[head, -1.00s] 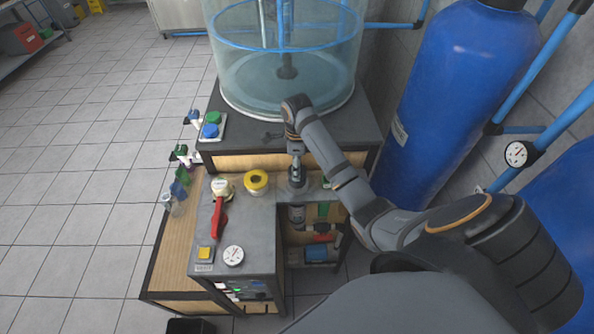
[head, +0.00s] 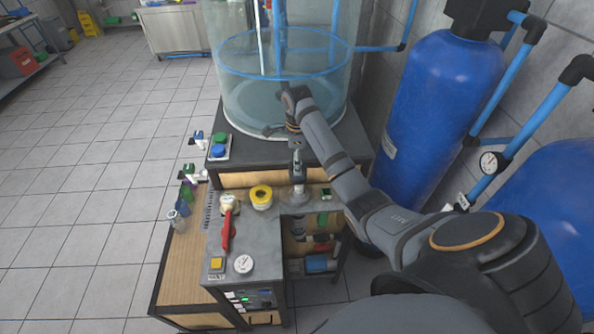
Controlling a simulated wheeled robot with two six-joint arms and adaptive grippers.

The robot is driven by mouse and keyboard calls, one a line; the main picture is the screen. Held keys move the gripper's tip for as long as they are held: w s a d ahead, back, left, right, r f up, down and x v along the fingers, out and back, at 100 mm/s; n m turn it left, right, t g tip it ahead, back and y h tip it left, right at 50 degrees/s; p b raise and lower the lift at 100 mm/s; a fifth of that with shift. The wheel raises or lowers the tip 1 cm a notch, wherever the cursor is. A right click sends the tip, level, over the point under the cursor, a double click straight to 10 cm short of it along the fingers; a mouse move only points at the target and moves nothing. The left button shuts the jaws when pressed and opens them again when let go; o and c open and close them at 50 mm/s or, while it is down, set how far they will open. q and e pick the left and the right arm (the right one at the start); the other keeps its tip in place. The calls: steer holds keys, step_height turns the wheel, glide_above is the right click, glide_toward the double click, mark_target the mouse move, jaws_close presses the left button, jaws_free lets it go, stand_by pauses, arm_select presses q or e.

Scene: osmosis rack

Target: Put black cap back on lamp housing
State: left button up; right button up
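My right gripper (head: 298,182) points down at the right part of the grey bench top, over a round grey fitting (head: 300,197) that looks like the top of the lamp housing. Its fingers are small and partly merged with the fitting, so I cannot tell whether they are open, shut or touching it. I cannot make out the black cap; it may be hidden at the fingertips. More of a grey cylinder shows below the bench top. My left gripper is out of view.
A yellow ring (head: 261,197), a red-handled valve (head: 228,230) and a gauge (head: 244,264) sit on the bench left of the gripper. A clear water tank (head: 285,90) stands behind. Blue tanks (head: 440,100) stand at right.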

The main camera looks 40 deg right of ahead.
steer(key=shift+d+f, duration=0.1)
steer(key=shift+f, duration=0.05)
steer(key=shift+w+d+f+n, duration=0.15)
steer(key=shift+d+f+n, duration=0.1)
steer(key=shift+f, duration=0.25)
steer(key=shift+w+d+f+n, duration=0.15)
steer(key=shift+f+n, duration=0.1)
steer(key=shift+f, duration=0.25)
steer(key=shift+f+n, duration=0.4)
steer(key=shift+f, duration=0.2)
steer(key=shift+s+a, duration=0.15)
steer(key=shift+a, duration=0.05)
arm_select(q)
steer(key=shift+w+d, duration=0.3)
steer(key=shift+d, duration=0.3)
arm_select(e)
steer(key=shift+d+f, duration=0.1)
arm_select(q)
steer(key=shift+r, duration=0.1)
